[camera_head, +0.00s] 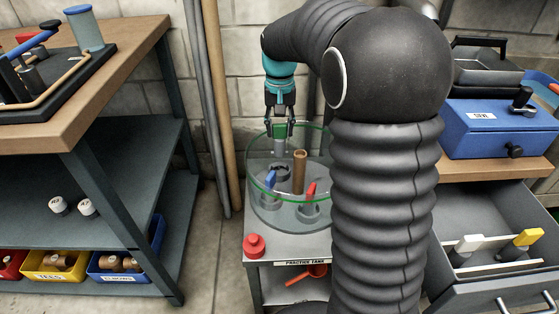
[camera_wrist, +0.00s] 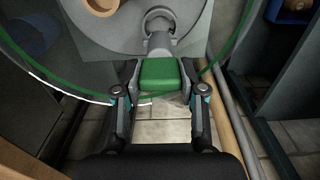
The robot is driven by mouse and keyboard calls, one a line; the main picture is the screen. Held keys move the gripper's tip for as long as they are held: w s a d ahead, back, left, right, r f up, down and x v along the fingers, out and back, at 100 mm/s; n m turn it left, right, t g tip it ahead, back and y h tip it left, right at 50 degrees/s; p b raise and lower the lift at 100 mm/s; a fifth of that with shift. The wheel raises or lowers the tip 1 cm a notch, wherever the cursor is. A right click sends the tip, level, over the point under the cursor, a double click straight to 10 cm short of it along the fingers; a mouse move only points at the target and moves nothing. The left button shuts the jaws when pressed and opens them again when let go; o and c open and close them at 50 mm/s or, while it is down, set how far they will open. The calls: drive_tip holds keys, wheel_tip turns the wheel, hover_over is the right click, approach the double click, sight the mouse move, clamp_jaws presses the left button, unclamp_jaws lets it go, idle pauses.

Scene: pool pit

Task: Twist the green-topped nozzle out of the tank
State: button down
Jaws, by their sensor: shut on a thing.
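The green-topped nozzle (camera_head: 279,146) is upright at the back of the round, clear-walled practice tank (camera_head: 285,214). Its green block top (camera_wrist: 160,73) lies between my fingertips in the wrist view, and its grey body runs away from the camera toward a grey ring (camera_wrist: 157,20). In the head view a dark ring-shaped socket (camera_head: 280,169) shows just below the nozzle. I cannot tell for sure whether the nozzle's lower end still sits in it. My gripper (camera_head: 279,127) points down and is shut on the green top, near the tank's green rim (camera_wrist: 30,69).
Inside the tank stand a brown pipe (camera_head: 299,173), a blue-handled fitting (camera_head: 271,179) and a red-handled fitting (camera_head: 311,191). A red knob (camera_head: 254,245) is at the front left. A wooden bench (camera_head: 130,62) stands left, and an open drawer (camera_head: 480,215) right.

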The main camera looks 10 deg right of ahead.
drive_tip(key=shift+r, duration=5.05)
